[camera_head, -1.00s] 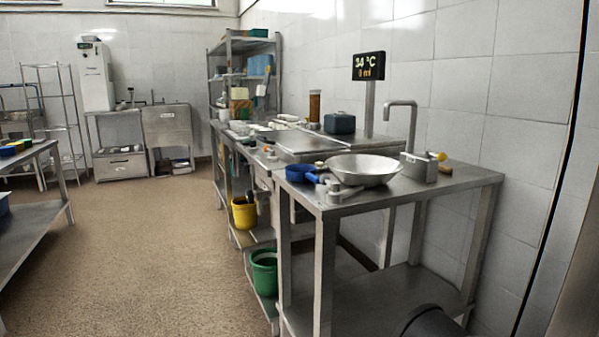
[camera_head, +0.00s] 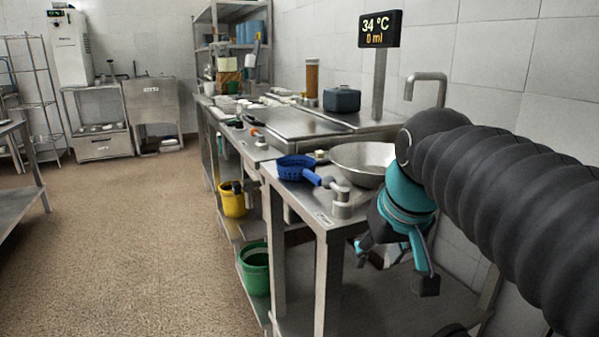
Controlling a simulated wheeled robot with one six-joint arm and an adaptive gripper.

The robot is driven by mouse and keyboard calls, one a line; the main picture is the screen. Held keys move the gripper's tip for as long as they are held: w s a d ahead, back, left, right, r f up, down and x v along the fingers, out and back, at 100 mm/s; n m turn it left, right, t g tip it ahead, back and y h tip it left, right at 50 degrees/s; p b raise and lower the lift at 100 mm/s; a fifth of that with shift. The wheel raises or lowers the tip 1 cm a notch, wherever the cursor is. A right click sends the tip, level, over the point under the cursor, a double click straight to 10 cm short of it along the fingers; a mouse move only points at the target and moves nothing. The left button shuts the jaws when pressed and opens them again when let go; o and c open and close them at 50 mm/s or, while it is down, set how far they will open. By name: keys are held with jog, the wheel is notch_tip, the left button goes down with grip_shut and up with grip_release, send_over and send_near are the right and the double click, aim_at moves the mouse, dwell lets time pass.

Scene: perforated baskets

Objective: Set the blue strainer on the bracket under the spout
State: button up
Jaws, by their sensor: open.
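The blue strainer (camera_head: 296,170) stands on the left part of the near steel table, its handle pointing right toward the front. A small metal fitting (camera_head: 343,196), possibly the bracket, stands at the table's front edge, right of the strainer and touching or close to its handle. The spout (camera_head: 424,78) curves over from behind the steel bowl (camera_head: 362,160); its lower part is hidden by my arm. My gripper (camera_head: 392,274) is open and empty, pointing down in front of the table, to the right of the strainer and apart from it.
A display (camera_head: 379,29) on a post reads 34 °C and 0 ml. The steel table (camera_head: 300,192) has a lower shelf. A yellow bucket (camera_head: 233,200) and a green bucket (camera_head: 255,270) sit low at left. The floor at left is free.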

jog(key=shift+n+y, duration=0.3)
jog(key=shift+n, duration=0.4)
jog(key=w+r, duration=0.3)
jog(key=w+a+r, duration=0.1)
jog(key=w+r, duration=0.2)
jog(key=w+a+r, duration=0.1)
jog(key=w+r, duration=0.3)
jog(key=shift+w+a, duration=0.1)
jog(key=shift+a, duration=0.15)
jog(key=w+a+r+n+g, duration=0.1)
jog(key=w+a+r, duration=0.15)
jog(key=w, duration=0.25)
jog(key=w+a+r+n, duration=0.1)
jog(key=w+r, duration=0.3)
jog(key=w, duration=0.1)
send_over(308, 170)
jog(key=s+d, duration=0.1)
jog(key=shift+y, duration=0.3)
jog(key=f, duration=0.7)
jog(key=shift+s+f, duration=0.2)
jog(key=shift+f, duration=0.15)
jog(key=shift+s+b+x, duration=0.15)
jog(key=shift+b+x, duration=0.1)
jog(key=shift+x, duration=1.05)
jog(key=shift+s+b+x, duration=0.2)
jog(key=shift+b+x, duration=0.05)
jog(key=shift+x, duration=1.1)
jog(key=shift+a+f, duration=0.1)
jog(key=shift+a, duration=0.05)
grip_shut()
